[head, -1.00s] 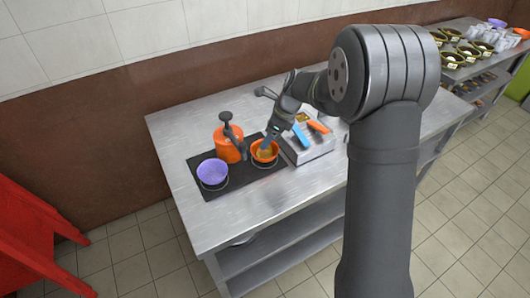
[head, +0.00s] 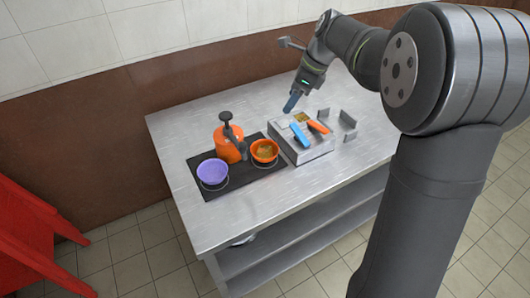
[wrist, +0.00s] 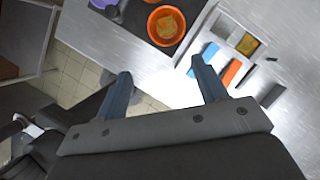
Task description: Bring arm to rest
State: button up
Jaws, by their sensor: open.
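My gripper (head: 291,103) hangs in the air above the back of the steel table (head: 200,130), behind the grey box with the blue and orange handles. In the wrist view its two blue-grey fingers (wrist: 163,88) stand wide apart with nothing between them. My arm reaches in from the right of the head view, bent at the elbow.
A black mat (head: 235,186) carries a purple bowl (head: 212,172), an orange bowl (head: 265,151) with brownish contents, and an orange pump-topped pot (head: 226,146). A grey box (head: 315,150) holds a blue handle (head: 299,135) and an orange handle (head: 318,127). Metal brackets (head: 347,120) stand to its right.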

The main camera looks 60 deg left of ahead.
jog(key=shift+r, duration=0.25)
jog(key=x, duration=1.7)
jog(key=shift+f, duration=0.35)
jog(key=shift+a+r, duration=0.1)
jog(key=shift+r, duration=0.95)
